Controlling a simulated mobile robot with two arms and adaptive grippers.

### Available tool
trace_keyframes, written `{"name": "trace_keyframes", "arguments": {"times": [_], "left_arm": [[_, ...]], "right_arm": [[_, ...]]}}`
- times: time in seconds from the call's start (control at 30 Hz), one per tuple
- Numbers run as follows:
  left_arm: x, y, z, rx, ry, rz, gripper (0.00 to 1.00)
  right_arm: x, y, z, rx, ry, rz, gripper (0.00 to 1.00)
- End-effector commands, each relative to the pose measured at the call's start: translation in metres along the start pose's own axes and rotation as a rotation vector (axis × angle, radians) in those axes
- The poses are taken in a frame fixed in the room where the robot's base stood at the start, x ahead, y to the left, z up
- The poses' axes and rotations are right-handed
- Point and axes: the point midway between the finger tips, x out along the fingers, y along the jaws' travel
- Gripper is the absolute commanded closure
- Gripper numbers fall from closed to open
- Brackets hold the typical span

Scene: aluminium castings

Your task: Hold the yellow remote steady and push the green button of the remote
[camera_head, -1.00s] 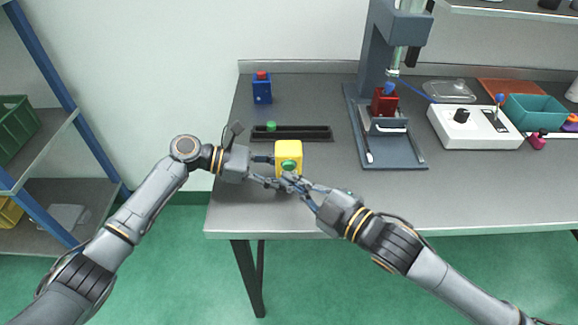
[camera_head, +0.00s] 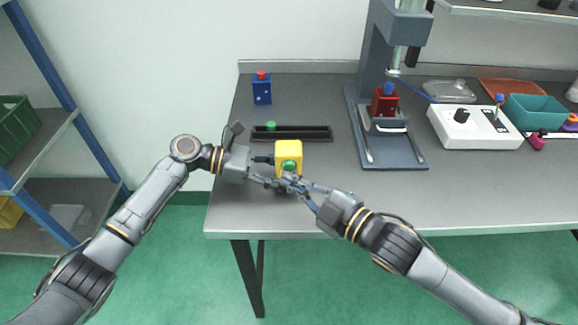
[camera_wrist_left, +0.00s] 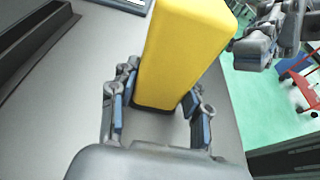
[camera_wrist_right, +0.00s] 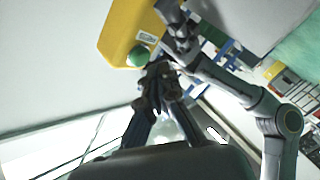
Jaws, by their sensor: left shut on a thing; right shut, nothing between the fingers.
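The yellow remote (camera_head: 289,149) stands upright near the front left of the table, with its green button (camera_head: 288,165) on the side facing me. My left gripper (camera_wrist_left: 158,108) is shut on the remote near its lower end, one finger on each side. My right gripper (camera_head: 289,180) is shut and empty, its tips just in front of the green button. In the right wrist view the button (camera_wrist_right: 138,56) shows right beside the closed fingertips (camera_wrist_right: 157,72); I cannot tell whether they touch it. The fingers partly hide the remote's lower front.
A dark slotted tray (camera_head: 305,133) lies just behind the remote. A blue box with a red button (camera_head: 262,91) stands farther back. A grey press (camera_head: 388,150) and a white control box (camera_head: 474,128) stand to the right. The table's front right is clear.

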Motion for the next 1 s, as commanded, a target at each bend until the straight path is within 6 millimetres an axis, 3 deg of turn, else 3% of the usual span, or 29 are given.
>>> {"name": "trace_keyframes", "arguments": {"times": [1.0], "left_arm": [[0.0, 0.0, -0.0004, 0.0, 0.001, 0.0, 0.71]], "right_arm": [[0.0065, 0.005, 0.0047, 0.0, 0.0, 0.0, 1.0]]}}
